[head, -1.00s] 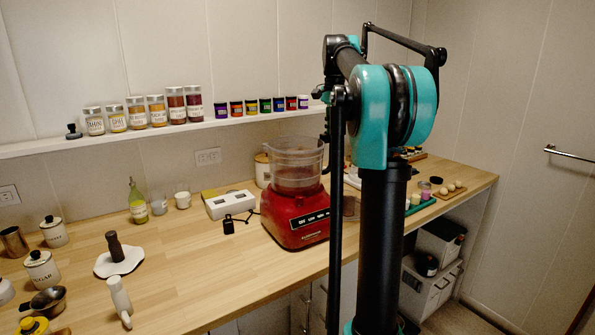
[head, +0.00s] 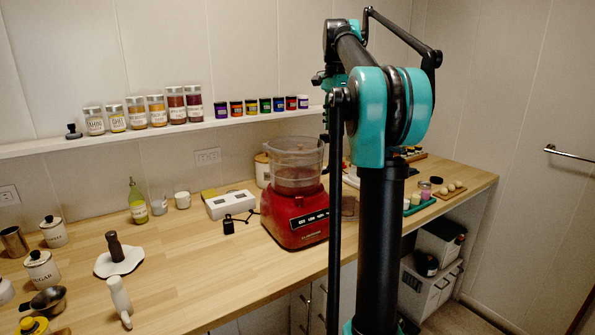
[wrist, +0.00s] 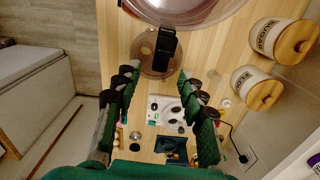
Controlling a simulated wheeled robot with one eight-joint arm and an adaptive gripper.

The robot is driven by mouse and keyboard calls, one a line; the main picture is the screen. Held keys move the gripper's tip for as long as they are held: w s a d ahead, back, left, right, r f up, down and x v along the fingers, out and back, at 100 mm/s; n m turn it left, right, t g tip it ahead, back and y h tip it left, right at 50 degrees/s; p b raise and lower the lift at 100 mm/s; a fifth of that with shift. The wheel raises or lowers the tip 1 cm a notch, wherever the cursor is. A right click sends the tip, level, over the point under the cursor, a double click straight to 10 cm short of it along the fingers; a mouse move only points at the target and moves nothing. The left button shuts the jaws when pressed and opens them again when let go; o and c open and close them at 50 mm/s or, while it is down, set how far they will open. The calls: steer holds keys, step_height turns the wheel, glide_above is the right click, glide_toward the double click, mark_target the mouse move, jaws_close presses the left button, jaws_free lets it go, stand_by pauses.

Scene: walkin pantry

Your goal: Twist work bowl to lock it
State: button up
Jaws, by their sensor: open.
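The clear work bowl (head: 297,160) sits upright on the red food processor base (head: 296,218) on the wooden counter. In the wrist view the rim of a large clear round vessel, seemingly the bowl (wrist: 185,14), crosses the top edge. A black upright piece that looks like its handle (wrist: 165,46) stands just beyond my fingertips, roughly between their lines. My gripper (wrist: 156,76) is open and empty, fingers on either side, apart from the black piece. In the head view my gripper is mostly hidden behind my arm. Whether the bowl is locked cannot be told.
A clear round item (wrist: 149,62) lies behind the black piece. Two lidded canisters (wrist: 282,38) (wrist: 256,88) stand to the right in the wrist view. A white power box (head: 230,204) with a black cord is left of the base. Jars line the shelf (head: 120,143) above.

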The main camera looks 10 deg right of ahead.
steer(key=shift+r, duration=1.9)
